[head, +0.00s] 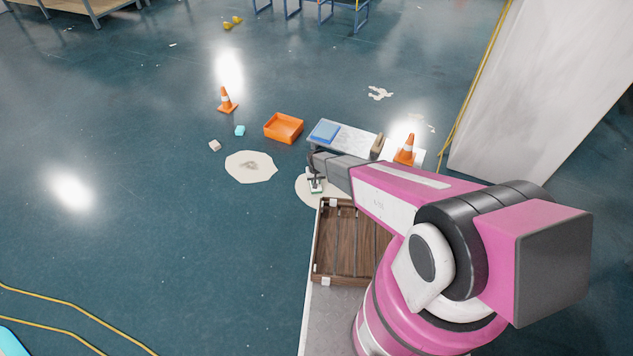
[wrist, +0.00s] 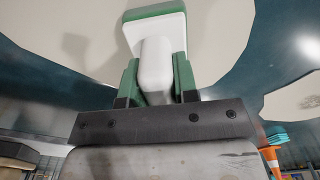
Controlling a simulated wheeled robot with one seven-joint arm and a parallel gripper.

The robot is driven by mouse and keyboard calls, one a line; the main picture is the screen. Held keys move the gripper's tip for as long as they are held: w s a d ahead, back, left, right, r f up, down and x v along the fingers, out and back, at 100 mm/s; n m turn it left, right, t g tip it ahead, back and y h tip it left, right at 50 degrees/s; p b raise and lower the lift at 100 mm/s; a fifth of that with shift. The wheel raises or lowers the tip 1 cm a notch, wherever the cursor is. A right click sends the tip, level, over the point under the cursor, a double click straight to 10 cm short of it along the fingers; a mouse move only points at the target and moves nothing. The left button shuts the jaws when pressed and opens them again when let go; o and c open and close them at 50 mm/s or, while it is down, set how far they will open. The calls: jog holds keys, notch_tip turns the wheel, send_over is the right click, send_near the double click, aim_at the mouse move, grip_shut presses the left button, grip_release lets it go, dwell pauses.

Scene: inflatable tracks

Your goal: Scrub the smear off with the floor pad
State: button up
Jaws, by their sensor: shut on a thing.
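The floor pad (head: 316,187) has a white and green head and a white handle. In the wrist view, my gripper (wrist: 156,78) has its green fingers shut on the handle, with the pad head (wrist: 152,22) beyond the fingertips. In the head view, my gripper (head: 315,173) holds the pad over the pale patch beside the wooden tray; I cannot tell whether it touches the floor. The grey smear (head: 250,165) is on another pale patch (head: 236,174), left of my gripper. A faint dark smudge (wrist: 75,45) shows on pale floor in the wrist view.
An orange bin (head: 284,127), a teal block (head: 240,131), a pale block (head: 215,145) and a cone (head: 227,101) stand beyond the smeared patch. A blue item (head: 325,131) lies on a white board behind my gripper, near another cone (head: 405,151).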

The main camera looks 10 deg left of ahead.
jog(key=shift+s+d+f, duration=0.1)
jog(key=shift+s+d, duration=0.15)
jog(key=shift+d, duration=0.3)
jog(key=shift+s+d, duration=0.25)
jog(key=shift+d, duration=0.25)
jog(key=shift+s+d+r, duration=0.1)
jog(key=shift+s+d, duration=0.15)
jog(key=shift+d, duration=0.55)
jog(key=shift+s+d+r, duration=0.1)
jog(key=shift+s+d, duration=0.1)
jog(key=shift+d, duration=0.6)
jog(key=shift+s+d+f, duration=0.1)
jog(key=shift+s+d, duration=0.3)
jog(key=shift+d, duration=0.45)
jog(key=shift+s+d+f, duration=0.1)
jog(key=shift+s+d, duration=0.25)
jog(key=shift+d, duration=0.45)
jog(key=shift+s+d+r, duration=0.1)
jog(key=shift+s+d, duration=0.15)
jog(key=shift+d, duration=0.55)
jog(key=shift+s+d, duration=0.25)
jog(key=shift+d, duration=0.55)
notch_tip(320, 180, up, 6)
jog(key=shift+r, duration=0.15)
jog(key=shift+r, duration=1.4)
